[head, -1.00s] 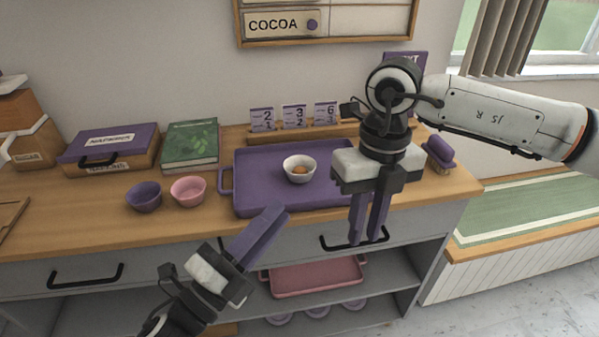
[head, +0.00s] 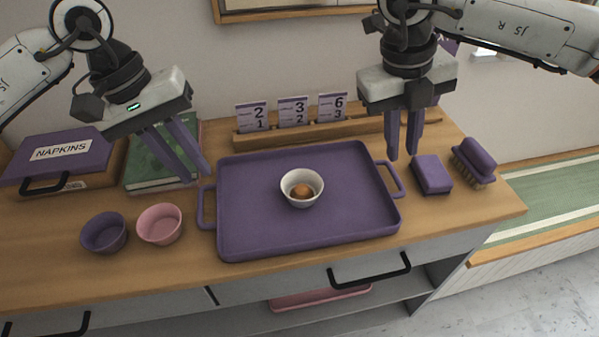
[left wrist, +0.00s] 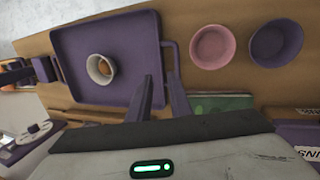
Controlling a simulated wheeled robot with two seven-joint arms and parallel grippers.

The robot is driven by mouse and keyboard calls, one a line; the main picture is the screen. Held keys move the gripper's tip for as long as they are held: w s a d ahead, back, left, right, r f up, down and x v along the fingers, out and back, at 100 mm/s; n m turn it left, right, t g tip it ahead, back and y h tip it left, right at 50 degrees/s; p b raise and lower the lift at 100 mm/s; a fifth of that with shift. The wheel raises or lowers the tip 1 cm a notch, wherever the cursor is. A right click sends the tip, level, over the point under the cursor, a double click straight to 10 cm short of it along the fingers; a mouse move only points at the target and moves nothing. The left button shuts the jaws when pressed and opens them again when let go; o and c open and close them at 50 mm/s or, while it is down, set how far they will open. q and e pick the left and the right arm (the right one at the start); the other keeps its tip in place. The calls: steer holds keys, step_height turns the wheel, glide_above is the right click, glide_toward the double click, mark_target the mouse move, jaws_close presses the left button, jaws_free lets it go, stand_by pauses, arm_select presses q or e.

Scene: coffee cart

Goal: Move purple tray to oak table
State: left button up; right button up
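The purple tray (head: 250,220) lies flat on the wood-topped counter, with a loop handle at each short end. A white bowl (head: 301,188) holding a brown-orange item stands on it. My left gripper (head: 197,177) is open and empty above and just behind the tray's left handle (head: 207,208). In the left wrist view the left fingers (left wrist: 161,84) are apart near that handle (left wrist: 171,58). My right gripper (head: 402,157) has its fingers slightly apart and empty, pointing down just behind the right handle (head: 392,180). I cannot identify a separate oak table.
A purple block (head: 432,175) and a purple brush (head: 474,160) sit right of the tray. A number-card rack (head: 300,130) stands behind it. Purple (head: 104,232) and pink (head: 160,224) bowls stand left, before a green book (head: 150,170) and napkin box (head: 62,160).

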mark_target(200, 194)
arm_select(q)
steer(key=a, duration=0.1)
steer(key=w+a+r+y, duration=0.1)
steer(key=a, duration=0.1)
steer(key=shift+w+r+m+t, duration=0.25)
steer(key=shift+w+m+t, duration=0.05)
steer(key=shift+w, duration=0.05)
arm_select(e)
steer(key=shift+w+r, duration=0.1)
steer(key=shift+w, duration=0.25)
arm_select(q)
steer(key=shift+s+f, duration=0.1)
arm_select(e)
steer(key=shift+s, duration=0.1)
